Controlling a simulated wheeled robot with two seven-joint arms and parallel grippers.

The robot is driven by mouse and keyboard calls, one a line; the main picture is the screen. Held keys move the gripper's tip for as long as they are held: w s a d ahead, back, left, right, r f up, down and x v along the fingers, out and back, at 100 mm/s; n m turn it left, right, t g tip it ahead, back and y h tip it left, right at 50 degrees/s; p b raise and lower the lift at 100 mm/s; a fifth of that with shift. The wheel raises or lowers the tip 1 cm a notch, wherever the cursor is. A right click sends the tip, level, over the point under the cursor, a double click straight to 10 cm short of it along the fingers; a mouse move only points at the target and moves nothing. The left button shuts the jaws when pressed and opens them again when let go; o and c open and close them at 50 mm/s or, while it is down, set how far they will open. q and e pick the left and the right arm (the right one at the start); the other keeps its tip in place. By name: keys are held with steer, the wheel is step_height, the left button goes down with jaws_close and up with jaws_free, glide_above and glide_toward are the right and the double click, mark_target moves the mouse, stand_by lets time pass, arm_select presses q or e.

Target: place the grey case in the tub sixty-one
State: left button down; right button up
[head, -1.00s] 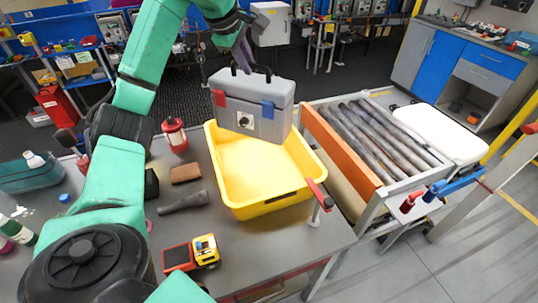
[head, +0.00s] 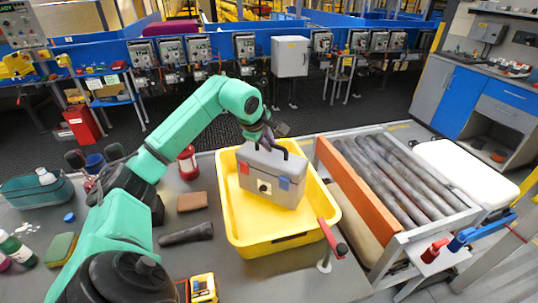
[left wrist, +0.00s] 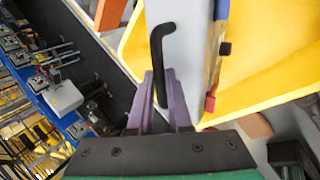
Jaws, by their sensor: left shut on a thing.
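The grey case (head: 272,178) has a black handle, a red and a blue latch and a round emblem on its front. My left gripper (head: 266,134) is shut on the case's handle from above; the purple fingers (left wrist: 164,100) and handle (left wrist: 160,55) also show in the left wrist view. The case is upright within the outline of the yellow tub (head: 262,244). I cannot tell whether it touches the tub's floor. No number is readable on the tub. My right gripper is out of view.
A roller conveyor (head: 400,180) with an orange side rail (head: 355,196) stands right of the tub. A red-handled clamp (head: 332,240) is at the tub's right front. A dark flashlight (head: 186,234), a brown block (head: 192,202) and a red lantern (head: 187,163) lie or stand left of it.

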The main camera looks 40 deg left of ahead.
mark_target(270, 155)
arm_select(q)
step_height(270, 155, down, 3)
steer(key=shift+s+f, duration=0.1)
steer(key=shift+f, duration=0.2)
steer(key=c, duration=0.8)
jaws_free()
steer(key=shift+c, duration=0.2)
steer(key=shift+d, duration=0.1)
steer(key=shift+s+r, duration=0.15)
steer(key=shift+r, duration=0.05)
steer(key=b+v, duration=0.2)
steer(key=v, duration=0.9)
steer(key=shift+r+b, duration=0.2)
steer(key=shift+b, duration=0.1)
steer(key=shift+s+d, duration=0.1)
